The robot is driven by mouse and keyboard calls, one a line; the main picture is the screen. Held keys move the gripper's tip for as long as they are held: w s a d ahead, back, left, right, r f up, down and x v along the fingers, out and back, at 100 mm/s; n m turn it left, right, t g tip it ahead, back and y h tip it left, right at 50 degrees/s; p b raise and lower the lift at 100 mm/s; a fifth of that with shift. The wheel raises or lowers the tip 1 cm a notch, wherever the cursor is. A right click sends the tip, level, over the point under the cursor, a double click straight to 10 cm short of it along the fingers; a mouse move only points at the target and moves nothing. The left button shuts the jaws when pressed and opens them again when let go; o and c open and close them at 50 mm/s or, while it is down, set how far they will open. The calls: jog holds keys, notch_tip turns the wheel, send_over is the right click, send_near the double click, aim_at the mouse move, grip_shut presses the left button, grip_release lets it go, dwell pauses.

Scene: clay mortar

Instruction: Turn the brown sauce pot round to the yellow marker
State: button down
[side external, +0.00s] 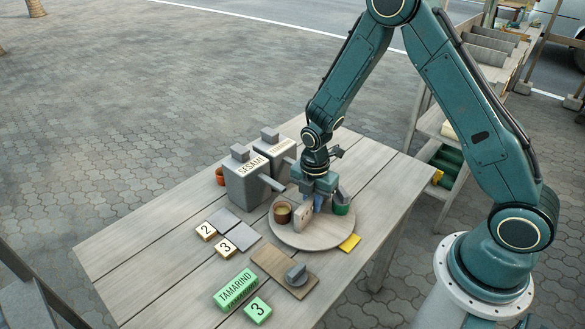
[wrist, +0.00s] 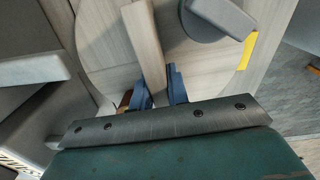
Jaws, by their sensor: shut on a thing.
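A round wooden turntable (side external: 313,238) sits on the table, and it also shows in the wrist view (wrist: 95,35). The brown sauce pot (side external: 282,213) stands on its left side; in the wrist view only a brown sliver (wrist: 125,100) shows beside a finger. The yellow marker (side external: 349,242) lies at the turntable's front right edge, and at the right in the wrist view (wrist: 246,50). An upright wooden bar (side external: 303,217) crosses the turntable's middle. My gripper (side external: 317,203) is over the turntable, its blue fingers (wrist: 160,88) shut on the bar (wrist: 146,45).
A green pot (side external: 341,208) is on the turntable's right side, with a grey piece above it. Grey SESAME dispenser (side external: 248,184) and a second dispenser stand close behind, spouts toward the turntable. Number tiles, a green TAMARIND block (side external: 236,289) and a board with a grey knob (side external: 296,274) lie in front.

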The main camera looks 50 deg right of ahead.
aim_at(313, 196)
jog(key=shift+n, duration=7.2)
jog(key=c, duration=1.4)
grip_release()
jog(key=shift+o, duration=0.2)
jog(key=shift+r, duration=0.15)
notch_tip(313, 196, up, 14)
jog(key=shift+f, duration=0.25)
